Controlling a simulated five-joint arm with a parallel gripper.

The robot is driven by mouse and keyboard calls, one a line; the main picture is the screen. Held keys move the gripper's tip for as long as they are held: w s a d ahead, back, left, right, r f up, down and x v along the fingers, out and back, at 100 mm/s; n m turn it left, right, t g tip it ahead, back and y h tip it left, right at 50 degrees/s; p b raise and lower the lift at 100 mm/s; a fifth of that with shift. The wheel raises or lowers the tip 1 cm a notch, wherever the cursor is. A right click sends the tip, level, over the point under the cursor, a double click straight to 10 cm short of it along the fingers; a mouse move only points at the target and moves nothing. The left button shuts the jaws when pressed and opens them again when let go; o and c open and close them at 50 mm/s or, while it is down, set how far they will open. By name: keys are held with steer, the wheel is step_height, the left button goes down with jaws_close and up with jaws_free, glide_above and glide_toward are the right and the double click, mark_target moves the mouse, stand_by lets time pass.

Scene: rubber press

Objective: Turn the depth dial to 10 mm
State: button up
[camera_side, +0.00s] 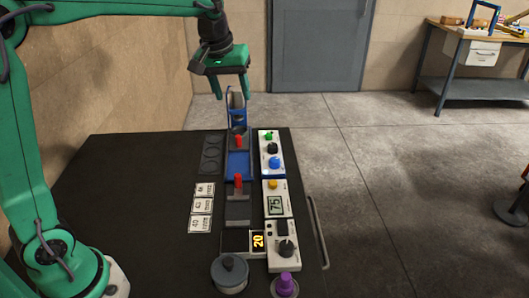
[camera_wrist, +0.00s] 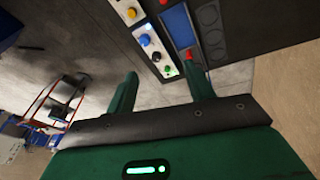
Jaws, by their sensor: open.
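A black dial (camera_side: 286,247) stands on a pale box at the near end of the bench, beside a small display (camera_side: 257,240) reading 20 in orange. Another black knob (camera_side: 272,147) sits on the far pale panel, between a green and a blue knob; it also shows in the wrist view (camera_wrist: 156,56). I see no legible label showing which one is the depth dial. My gripper (camera_side: 232,93) is open and empty, above the far end of the bench, well away from the near dial. In the wrist view its two fingers (camera_wrist: 163,88) stand apart with nothing between them.
A grey lidded pot (camera_side: 230,271) and a purple knob (camera_side: 285,284) stand at the near edge. A 75 display (camera_side: 275,205), red pieces (camera_side: 238,181) and white cards (camera_side: 200,207) lie between. The dark bench top (camera_side: 120,210) is clear at left.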

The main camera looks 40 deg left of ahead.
steer(key=w+a+f+n+g, duration=0.1)
steer(key=w+f+n, duration=0.2)
steer(key=w+f, duration=0.55)
steer(key=n+g, duration=0.1)
steer(key=n, duration=0.1)
glide_toward(272, 145)
steer(key=shift+w+a+f, duration=0.1)
steer(key=shift+w+a, duration=0.1)
steer(key=shift+a, duration=0.05)
steer(key=shift+w+f, duration=0.15)
steer(key=shift+f, duration=0.2)
steer(key=shift+f, duration=0.15)
steer(key=shift+w+d+f, duration=0.1)
steer(key=shift+f, duration=1.75)
steer(key=shift+w+f, duration=0.1)
steer(key=shift+f, duration=1.8)
steer(key=c, duration=1)
